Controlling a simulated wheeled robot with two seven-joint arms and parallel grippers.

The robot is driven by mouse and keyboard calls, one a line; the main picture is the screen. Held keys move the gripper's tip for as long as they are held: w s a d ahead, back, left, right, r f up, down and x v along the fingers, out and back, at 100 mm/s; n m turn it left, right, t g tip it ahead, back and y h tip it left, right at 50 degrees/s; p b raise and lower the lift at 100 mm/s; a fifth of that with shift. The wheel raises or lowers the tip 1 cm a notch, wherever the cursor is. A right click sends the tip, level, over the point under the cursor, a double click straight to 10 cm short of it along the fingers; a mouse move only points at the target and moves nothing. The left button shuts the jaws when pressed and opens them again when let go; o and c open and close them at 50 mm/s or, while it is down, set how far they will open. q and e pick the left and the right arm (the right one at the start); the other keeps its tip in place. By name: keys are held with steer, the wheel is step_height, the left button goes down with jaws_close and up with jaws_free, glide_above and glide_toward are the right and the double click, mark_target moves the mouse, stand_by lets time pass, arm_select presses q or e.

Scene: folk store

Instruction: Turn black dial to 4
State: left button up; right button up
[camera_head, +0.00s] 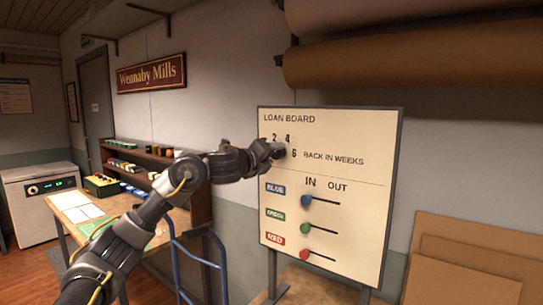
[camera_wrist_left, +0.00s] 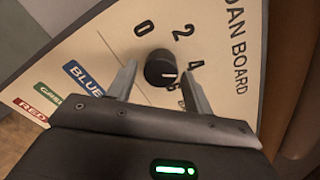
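The black dial (camera_wrist_left: 160,68) is on the white loan board (camera_wrist_left: 110,50). In the left wrist view it sits between the two fingers of my left gripper (camera_wrist_left: 159,75), with a gap on each side. Its short white mark points right and slightly down, toward the side of the 4 (camera_wrist_left: 197,64); the exact setting is hard to tell. My left gripper is open around the dial, and in the head view (camera_head: 276,152) it covers the dial. The 2 (camera_head: 274,139) and the 6 (camera_head: 294,154) show beside it. My right gripper is not in view.
Blue (camera_head: 306,200), green (camera_head: 305,228) and red (camera_head: 304,254) slider knobs sit lower on the board. Large brown rolls (camera_head: 420,55) hang above it. A blue-railed cart (camera_head: 200,262) and a table (camera_head: 72,215) stand to the left.

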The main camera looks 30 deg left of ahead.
arm_select(q)
steer(key=shift+o, duration=0.6)
steer(key=shift+s, duration=0.25)
steer(key=s+a+b, duration=0.1)
steer(key=s+b, duration=0.2)
steer(key=s, duration=0.7)
steer(key=shift+a, duration=0.25)
steer(key=shift+s, duration=0.15)
